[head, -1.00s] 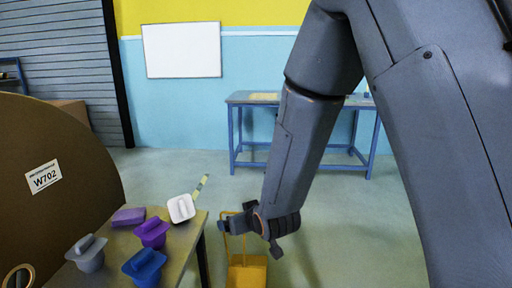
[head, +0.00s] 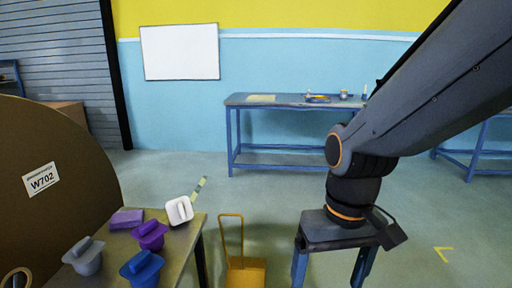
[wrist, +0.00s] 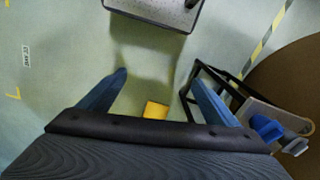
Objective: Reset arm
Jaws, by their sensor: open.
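My gripper (head: 330,268) hangs from my arm at the right of the head view, pointing down. The lower ends of the fingers run out of the head view. The gripper is to the right of the small table and apart from everything on it.
A small table (head: 187,248) at the lower left holds purple, blue, grey and white pieces. A yellow cart (head: 245,272) stands between it and my gripper. A big brown roll (head: 60,215) is at far left. A blue workbench (head: 285,101) stands by the back wall.

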